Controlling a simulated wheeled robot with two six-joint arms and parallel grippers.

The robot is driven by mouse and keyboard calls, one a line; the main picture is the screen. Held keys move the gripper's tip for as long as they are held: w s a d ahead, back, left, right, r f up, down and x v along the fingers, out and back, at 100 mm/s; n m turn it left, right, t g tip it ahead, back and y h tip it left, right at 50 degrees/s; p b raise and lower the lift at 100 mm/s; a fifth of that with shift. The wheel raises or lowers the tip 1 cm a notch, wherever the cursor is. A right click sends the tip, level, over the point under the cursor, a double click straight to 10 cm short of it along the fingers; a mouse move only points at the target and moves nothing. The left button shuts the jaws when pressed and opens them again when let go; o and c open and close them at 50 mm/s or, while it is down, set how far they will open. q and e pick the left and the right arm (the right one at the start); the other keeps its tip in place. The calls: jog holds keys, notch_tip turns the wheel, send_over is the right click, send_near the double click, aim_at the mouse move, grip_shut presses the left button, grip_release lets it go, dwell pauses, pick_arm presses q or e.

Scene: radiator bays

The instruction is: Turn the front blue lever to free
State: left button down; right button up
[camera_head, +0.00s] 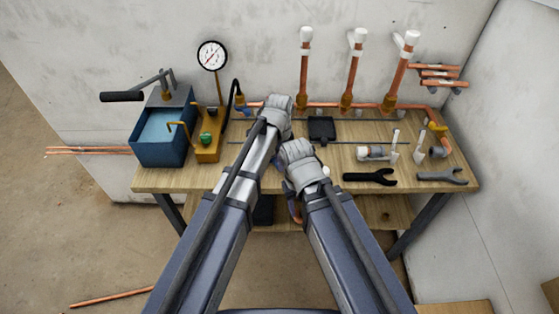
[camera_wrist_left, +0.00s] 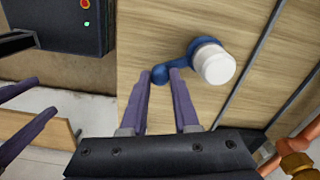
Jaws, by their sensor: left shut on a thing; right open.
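A blue lever (camera_wrist_left: 195,58) with a round white cap sits on the wooden bench top in the left wrist view. Its arm reaches down-left from the cap. My left gripper (camera_wrist_left: 160,78) is shut on the rounded part of the lever arm, with one purple finger on each side. In the head view my left gripper (camera_head: 277,106) is over the middle of the bench and hides most of this spot. My right gripper (camera_head: 297,158) is nearer the bench front. Its open fingers (camera_wrist_left: 46,95) show at the left edge of the wrist view, apart from the lever.
A copper pipe (camera_wrist_left: 290,150) with a brass fitting runs near the lever's far side. Upright copper pipes (camera_head: 354,70), a gauge (camera_head: 212,55) and a blue tank (camera_head: 158,137) stand behind and left. A black box (camera_wrist_left: 58,25) sits beyond the bench edge.

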pick_arm(q)
jog(key=shift+s+a, duration=0.1)
jog(key=shift+a, duration=0.05)
dwell(0.5)
jog(key=shift+s+a+m, duration=0.15)
jog(key=shift+a+m, duration=0.15)
jog(key=shift+m, duration=0.35)
jog(key=shift+s+a+m, duration=0.1)
jog(key=shift+a+m, duration=0.15)
jog(key=shift+m, duration=0.4)
jog(key=shift+s+a+m, duration=0.1)
jog(key=shift+a+m, duration=0.35)
jog(key=shift+m, duration=0.4)
jog(key=shift+s+a+m, duration=0.1)
jog(key=shift+a+m, duration=0.35)
jog(key=shift+m, duration=0.4)
jog(key=shift+w+a+m, duration=0.15)
jog(key=shift+a+m, duration=0.6)
jog(key=shift+m, duration=0.65)
jog(key=shift+w+a+m, duration=0.15)
jog(key=shift+a+m, duration=0.2)
jog(key=shift+m, duration=0.35)
jog(key=shift+w+a+m, duration=0.1)
jog(key=shift+a+m, duration=0.2)
jog(key=shift+m, duration=0.4)
jog(key=shift+a+m, duration=0.15)
jog(key=shift+m, duration=0.15)
jog(key=shift+w, duration=0.1)
